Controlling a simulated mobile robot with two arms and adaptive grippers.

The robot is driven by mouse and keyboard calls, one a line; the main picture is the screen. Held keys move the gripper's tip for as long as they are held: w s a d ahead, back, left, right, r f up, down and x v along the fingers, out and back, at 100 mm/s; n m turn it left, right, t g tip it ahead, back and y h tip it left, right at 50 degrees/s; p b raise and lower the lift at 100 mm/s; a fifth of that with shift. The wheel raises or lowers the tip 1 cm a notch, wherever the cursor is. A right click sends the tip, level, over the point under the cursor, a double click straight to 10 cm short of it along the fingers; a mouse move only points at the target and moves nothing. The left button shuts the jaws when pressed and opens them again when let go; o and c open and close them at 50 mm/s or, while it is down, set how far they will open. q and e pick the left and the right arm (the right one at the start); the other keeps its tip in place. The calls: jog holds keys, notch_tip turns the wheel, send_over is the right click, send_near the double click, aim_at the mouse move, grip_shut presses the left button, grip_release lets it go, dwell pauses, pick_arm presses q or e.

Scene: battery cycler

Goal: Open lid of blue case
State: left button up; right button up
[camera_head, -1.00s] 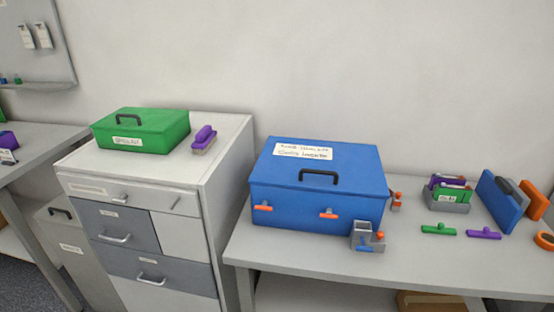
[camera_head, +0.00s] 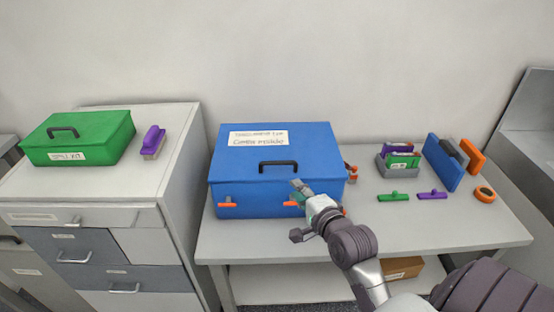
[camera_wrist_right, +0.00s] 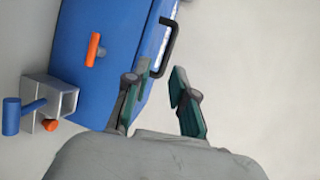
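The blue case (camera_head: 240,165) stands shut on the grey table, with a white label on its lid and orange latches on its front. Its black lid handle (camera_head: 278,166) lies near the lid's front edge. My right gripper (camera_head: 297,190) is at the case's front, just below the handle. In the right wrist view, my right gripper (camera_wrist_right: 160,80) has its two fingers apart with nothing between them. The black handle (camera_wrist_right: 168,45) is just beyond the fingertips there, and the blue case (camera_wrist_right: 120,50) is at upper left. My left gripper is out of view.
A grey metal block with blue and orange parts (camera_wrist_right: 48,100) stands by the case front. A green case (camera_head: 90,135) sits on the cabinet at left.

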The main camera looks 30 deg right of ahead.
aim_at(279, 164)
jog(key=shift+m, duration=0.4)
jog(key=x, duration=0.4)
jog(key=r+p+x, duration=0.1)
jog(key=x, duration=0.2)
jog(key=r+p+x, duration=0.1)
jog(key=x, duration=0.3)
jog(key=shift+w+d+f, duration=0.15)
jog(key=shift+w+d, duration=0.2)
jog(key=shift+w, duration=0.2)
jog(key=shift+x, duration=0.75)
jog(key=shift+f, duration=0.1)
jog(key=shift+c, duration=0.2)
grip_shut()
